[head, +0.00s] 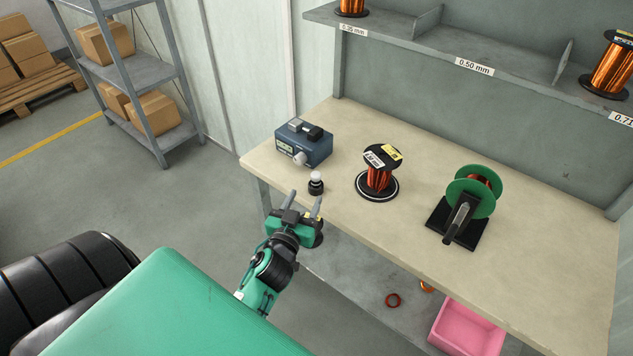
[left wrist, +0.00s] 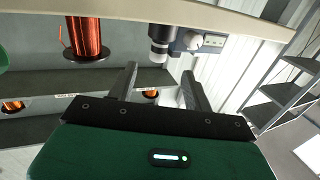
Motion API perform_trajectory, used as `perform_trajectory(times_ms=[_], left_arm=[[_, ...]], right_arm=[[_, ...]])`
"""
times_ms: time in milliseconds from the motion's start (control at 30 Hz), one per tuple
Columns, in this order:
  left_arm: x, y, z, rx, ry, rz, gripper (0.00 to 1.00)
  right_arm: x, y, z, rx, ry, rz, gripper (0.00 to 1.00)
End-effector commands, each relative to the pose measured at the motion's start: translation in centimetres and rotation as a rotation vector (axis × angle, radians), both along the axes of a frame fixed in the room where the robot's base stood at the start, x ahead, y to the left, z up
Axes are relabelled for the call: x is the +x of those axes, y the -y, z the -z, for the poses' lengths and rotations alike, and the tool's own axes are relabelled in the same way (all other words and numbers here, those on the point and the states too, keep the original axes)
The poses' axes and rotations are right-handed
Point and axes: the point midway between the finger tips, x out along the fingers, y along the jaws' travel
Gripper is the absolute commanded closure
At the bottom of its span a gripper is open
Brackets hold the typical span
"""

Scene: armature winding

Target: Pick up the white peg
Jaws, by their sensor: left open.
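The white peg (head: 316,176) stands upright in a small black holder (head: 316,188) near the front edge of the workbench. In the left wrist view, which looks upside down, the peg (left wrist: 157,57) and its black holder (left wrist: 160,34) appear just past the fingertips. My left gripper (head: 306,196) is open and empty, its fingers pointing toward the holder from the front. In the left wrist view the peg lies between the lines of the two fingers (left wrist: 159,72), apart from both. My right gripper is not in view.
A blue meter box (head: 304,145) stands behind and left of the peg. A copper wire spool (head: 379,178) on a black round base is to the right, then a green winder (head: 470,198). A pink bin (head: 467,328) sits on the lower shelf. The bench's front right is clear.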

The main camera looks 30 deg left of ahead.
Motion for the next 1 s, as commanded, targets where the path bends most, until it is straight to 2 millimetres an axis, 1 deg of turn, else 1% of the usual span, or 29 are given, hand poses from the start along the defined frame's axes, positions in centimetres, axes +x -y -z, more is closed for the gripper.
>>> perform_trajectory(times_ms=[33,100,233,300,500,600,667,800,900,1000], left_arm=[[1.0,-0.2,-0.2,0.002,0.002,0.002,0.49],[2.2,-0.6,-0.2,0.001,0.001,0.001,0.49],[4.0,-1.0,-0.1,0.001,0.0,0.001,0.49],[4.7,-1.2,0.0,0.001,-0.001,0.002,0.49],[5.7,-1.5,0.1,-0.001,-0.002,0.001,0.49],[6.8,-1.7,0.1,0.002,-0.001,0.001,0.49],[7.7,-2.0,0.2,0.002,-0.001,0.001,0.49],[9.4,-2.4,0.3,0.001,-0.001,0.001,0.49],[10.1,-2.6,0.4,-0.001,-0.002,0.001,0.49],[10.4,-2.7,0.5,-0.001,-0.002,0.001,0.49]], right_arm=[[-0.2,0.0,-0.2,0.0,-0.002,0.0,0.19],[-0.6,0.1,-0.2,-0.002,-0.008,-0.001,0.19],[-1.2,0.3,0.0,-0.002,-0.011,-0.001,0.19],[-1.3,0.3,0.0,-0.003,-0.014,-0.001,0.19],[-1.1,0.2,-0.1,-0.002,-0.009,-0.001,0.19],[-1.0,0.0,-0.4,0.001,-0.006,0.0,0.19],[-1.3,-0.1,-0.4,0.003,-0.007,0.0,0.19],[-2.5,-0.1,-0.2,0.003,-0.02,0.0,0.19],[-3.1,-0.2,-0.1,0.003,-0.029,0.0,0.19],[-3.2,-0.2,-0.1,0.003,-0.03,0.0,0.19]])
